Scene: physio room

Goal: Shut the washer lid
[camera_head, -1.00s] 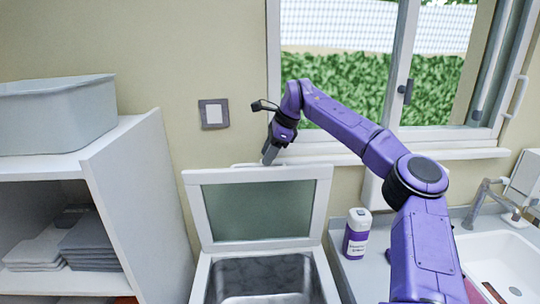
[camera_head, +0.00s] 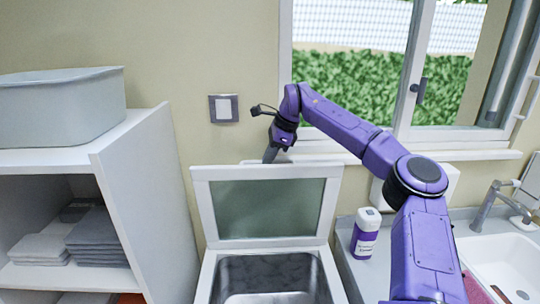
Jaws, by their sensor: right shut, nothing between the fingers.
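The washer lid (camera_head: 204,213) stands raised, nearly upright, at the back of the washer (camera_head: 207,275), a white frame around a dark greenish panel. The open metal tub (camera_head: 270,272) shows below it. My right gripper (camera_head: 270,155) is shut and empty, pointing down at the lid's top edge, near its middle. Its tip is partly behind or at that edge; I cannot tell whether it touches. My left gripper is not in view.
A white shelf (camera_head: 135,190) with a grey bin (camera_head: 60,108) and folded grey towels (camera_head: 92,238) stands at left. A purple-and-white bottle (camera_head: 365,234) and a sink (camera_head: 500,262) are at right. A window (camera_head: 400,75) is behind.

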